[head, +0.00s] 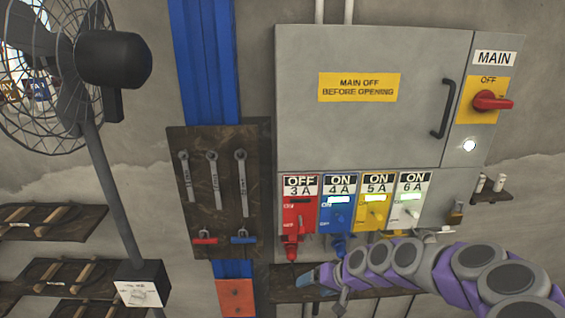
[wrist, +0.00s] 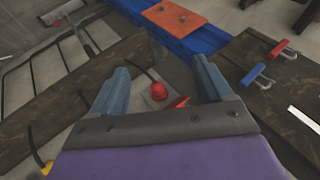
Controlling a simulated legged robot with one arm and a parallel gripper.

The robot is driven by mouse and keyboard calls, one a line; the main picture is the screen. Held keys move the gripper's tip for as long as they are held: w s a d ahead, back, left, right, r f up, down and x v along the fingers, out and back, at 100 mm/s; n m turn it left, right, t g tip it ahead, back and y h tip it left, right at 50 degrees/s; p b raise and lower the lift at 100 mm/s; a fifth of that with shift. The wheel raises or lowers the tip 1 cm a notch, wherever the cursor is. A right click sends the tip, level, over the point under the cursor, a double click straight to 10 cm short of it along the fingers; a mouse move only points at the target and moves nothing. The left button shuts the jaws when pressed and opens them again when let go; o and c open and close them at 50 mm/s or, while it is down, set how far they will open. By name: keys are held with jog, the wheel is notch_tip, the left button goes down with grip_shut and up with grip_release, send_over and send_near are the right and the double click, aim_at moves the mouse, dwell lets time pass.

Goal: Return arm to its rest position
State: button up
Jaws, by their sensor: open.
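My arm reaches in from the lower right in the head view, in purple and grey links. My gripper (head: 323,278) is at its left end, just below the switch row of the grey electrical cabinet (head: 375,70). In the wrist view my gripper (wrist: 163,78) shows two blue-grey fingers spread wide, with nothing held. A small red knob-like object (wrist: 158,90) on a grey plate shows between and beyond the fingers; I cannot tell how far off it is.
The red 3A switch (head: 298,205) reads OFF; the blue, yellow and white ones read ON. A wooden tool board (head: 220,200) holds wrenches and clamps left of the cabinet. A shelf (head: 285,295) runs below my gripper. A fan (head: 115,60) stands at the left.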

jog(key=s+a+r+n+g+h, duration=0.1)
jog(key=s+a+r+n+g, duration=0.3)
jog(key=s+r, duration=0.55)
jog(key=s+d+r+m+g+h, duration=0.1)
jog(key=s+d+r+h, duration=0.1)
jog(key=s, duration=1.2)
jog(key=s+d+r+m+g+h, duration=0.1)
jog(key=s+d+h, duration=0.2)
jog(key=s, duration=1.1)
jog(key=shift+d+r+m+h, duration=0.3)
jog(key=shift+d+r+m, duration=0.05)
jog(key=shift+d+m, duration=0.05)
jog(key=shift+a, duration=0.1)
jog(key=shift+a, duration=0.35)
jog(key=shift+d, duration=0.25)
